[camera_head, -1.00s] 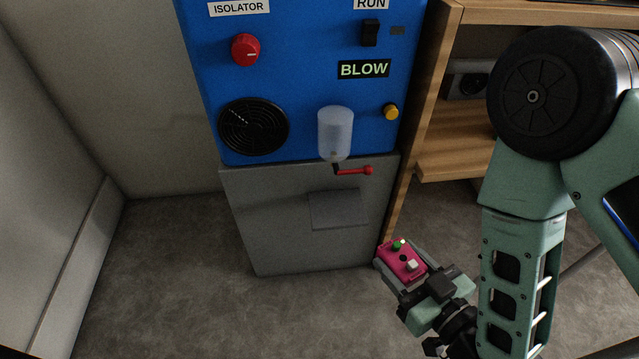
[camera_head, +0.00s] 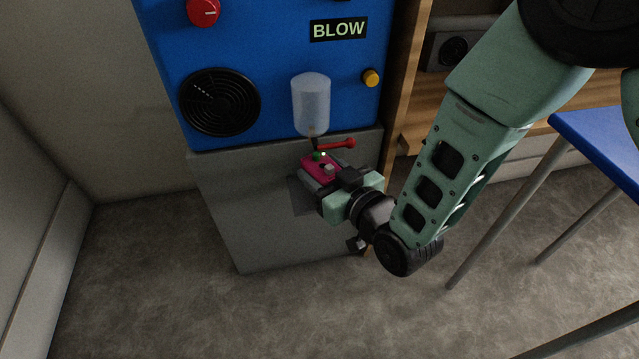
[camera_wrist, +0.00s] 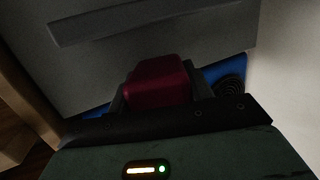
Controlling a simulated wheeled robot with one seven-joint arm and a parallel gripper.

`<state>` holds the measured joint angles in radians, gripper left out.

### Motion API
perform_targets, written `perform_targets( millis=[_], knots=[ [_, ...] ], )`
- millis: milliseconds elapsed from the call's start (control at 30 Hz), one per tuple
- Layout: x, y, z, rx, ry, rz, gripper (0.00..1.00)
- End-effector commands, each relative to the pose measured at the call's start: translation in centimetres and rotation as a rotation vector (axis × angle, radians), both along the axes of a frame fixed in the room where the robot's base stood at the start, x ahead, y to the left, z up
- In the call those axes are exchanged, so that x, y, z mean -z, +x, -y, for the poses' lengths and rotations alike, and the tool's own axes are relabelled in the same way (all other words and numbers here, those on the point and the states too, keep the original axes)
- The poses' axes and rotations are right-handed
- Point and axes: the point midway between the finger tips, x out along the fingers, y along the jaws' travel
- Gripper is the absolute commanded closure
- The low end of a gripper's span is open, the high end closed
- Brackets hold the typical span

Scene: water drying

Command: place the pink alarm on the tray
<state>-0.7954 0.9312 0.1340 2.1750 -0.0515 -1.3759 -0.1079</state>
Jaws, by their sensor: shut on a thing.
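The pink alarm (camera_head: 314,168) is a small box with a green button and a pale button on its upper face. My gripper (camera_head: 322,176) is shut on it and holds it in front of the grey lower cabinet, just below the red-handled lever. In the wrist view the alarm (camera_wrist: 157,80) looks dark red between the two fingers of my gripper (camera_wrist: 160,95). A small grey panel or ledge (camera_head: 300,197) on the cabinet front, possibly the tray, is partly hidden by my gripper. I cannot tell whether the alarm touches anything else.
The blue machine (camera_head: 275,70) stands above the grey cabinet (camera_head: 235,220). A clear bottle (camera_head: 311,103) and red lever (camera_head: 338,144) jut out close above the alarm. Wooden shelving (camera_head: 402,75) stands to the right, and a blue-topped table (camera_head: 605,130) farther right. Floor at left is clear.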

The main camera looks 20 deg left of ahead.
Motion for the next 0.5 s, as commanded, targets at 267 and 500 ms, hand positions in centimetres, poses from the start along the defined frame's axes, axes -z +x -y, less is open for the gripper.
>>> perform_targets(
  millis=[267, 500],
  knots=[
    [2.1, 0.7, -1.0, 0.0, -0.002, -0.001, 0.76],
    [3.5, 0.7, -1.0, 0.0, 0.002, 0.0, 0.76]
  ],
)
